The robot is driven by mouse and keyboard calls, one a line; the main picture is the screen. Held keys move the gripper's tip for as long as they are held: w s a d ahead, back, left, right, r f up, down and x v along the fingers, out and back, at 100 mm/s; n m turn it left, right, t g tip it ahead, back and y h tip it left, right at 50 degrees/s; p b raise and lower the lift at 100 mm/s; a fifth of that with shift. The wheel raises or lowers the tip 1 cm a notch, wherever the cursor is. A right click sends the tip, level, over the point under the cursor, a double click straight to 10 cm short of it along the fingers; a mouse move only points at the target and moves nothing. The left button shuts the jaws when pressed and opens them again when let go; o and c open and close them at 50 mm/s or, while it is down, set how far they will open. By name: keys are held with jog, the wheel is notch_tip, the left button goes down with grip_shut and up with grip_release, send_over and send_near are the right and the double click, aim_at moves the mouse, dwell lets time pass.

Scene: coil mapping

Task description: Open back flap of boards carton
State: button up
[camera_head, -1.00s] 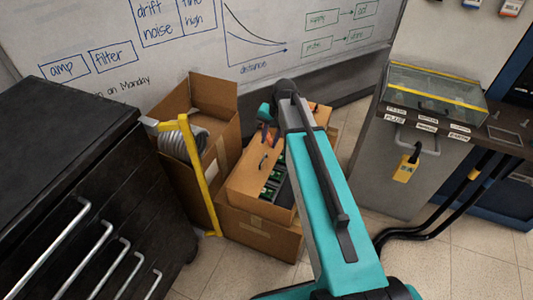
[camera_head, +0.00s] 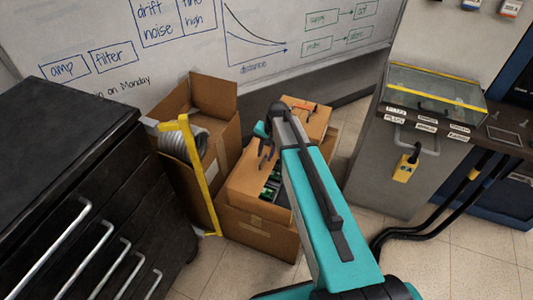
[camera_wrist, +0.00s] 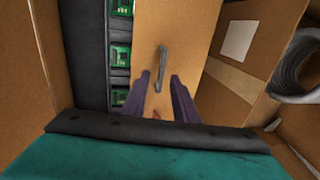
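The boards carton (camera_head: 262,232) stands on the floor in the middle of the head view, with green boards (camera_head: 272,185) in dark slots inside. One brown flap (camera_head: 243,180) lies over part of its top; I cannot tell for sure whether it is the back flap. In the wrist view this flap (camera_wrist: 170,30) carries a dark grey bar or slot (camera_wrist: 161,70), and green boards (camera_wrist: 121,52) show to its left. My gripper (camera_wrist: 160,88) is open above the flap, its fingers either side of the dark mark. Contact cannot be judged. In the head view my gripper (camera_head: 266,158) partly hides the flap.
A taller open carton (camera_head: 215,105) with a grey cable coil (camera_head: 192,142) and a yellow frame (camera_head: 202,185) stands close on the left. Another carton (camera_head: 308,118) stands behind. A black drawer cabinet (camera_head: 75,180) is at left, a grey cabinet (camera_head: 400,165) at right.

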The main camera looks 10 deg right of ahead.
jog(key=shift+c, duration=0.4)
grip_shut()
jog(key=shift+d, duration=0.15)
dwell(1.0)
